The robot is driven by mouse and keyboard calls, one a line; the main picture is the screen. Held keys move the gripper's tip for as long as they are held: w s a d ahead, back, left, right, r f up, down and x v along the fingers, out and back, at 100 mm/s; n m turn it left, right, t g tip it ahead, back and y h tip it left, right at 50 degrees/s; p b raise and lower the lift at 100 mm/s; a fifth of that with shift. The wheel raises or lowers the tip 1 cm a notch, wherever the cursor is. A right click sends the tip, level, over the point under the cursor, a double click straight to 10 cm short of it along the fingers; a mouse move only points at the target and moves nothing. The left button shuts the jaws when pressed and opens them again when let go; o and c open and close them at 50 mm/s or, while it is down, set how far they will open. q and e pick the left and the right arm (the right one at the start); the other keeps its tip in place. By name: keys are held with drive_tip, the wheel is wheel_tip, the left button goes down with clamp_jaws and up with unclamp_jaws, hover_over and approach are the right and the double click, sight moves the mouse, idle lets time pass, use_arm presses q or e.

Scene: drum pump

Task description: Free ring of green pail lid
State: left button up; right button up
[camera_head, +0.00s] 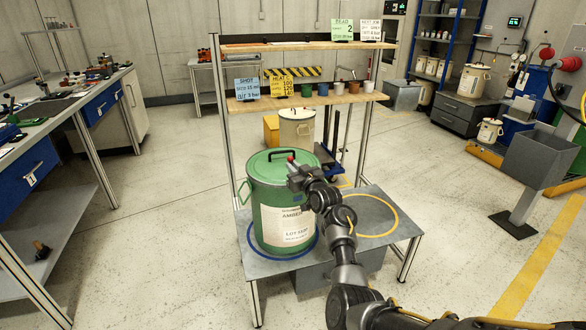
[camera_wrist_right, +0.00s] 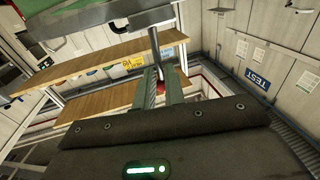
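The green pail (camera_head: 285,215) stands upright on the grey lower shelf, inside a blue ring marking. Its green lid (camera_head: 262,165) is on top and has a black handle (camera_head: 282,154). My right gripper (camera_head: 293,170) is at the right side of the lid rim, by a small red tip (camera_head: 291,158). In the right wrist view my right gripper (camera_wrist_right: 162,88) has two fingers with a grey bar (camera_wrist_right: 156,48) and a red spot between them. I cannot tell whether they touch it. My wrist hides part of the rim and ring. My left gripper is out of view.
The shelf (camera_head: 408,226) has an empty yellow ring marking (camera_head: 372,216) right of the pail. A wooden shelf (camera_head: 310,98) with cups and signs is above and behind. A cream pail (camera_head: 297,128) stands behind. A workbench (camera_head: 75,105) is at left; the floor between is clear.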

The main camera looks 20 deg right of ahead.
drive_tip(key=o, duration=0.3)
drive_tip(key=shift+o, duration=0.2)
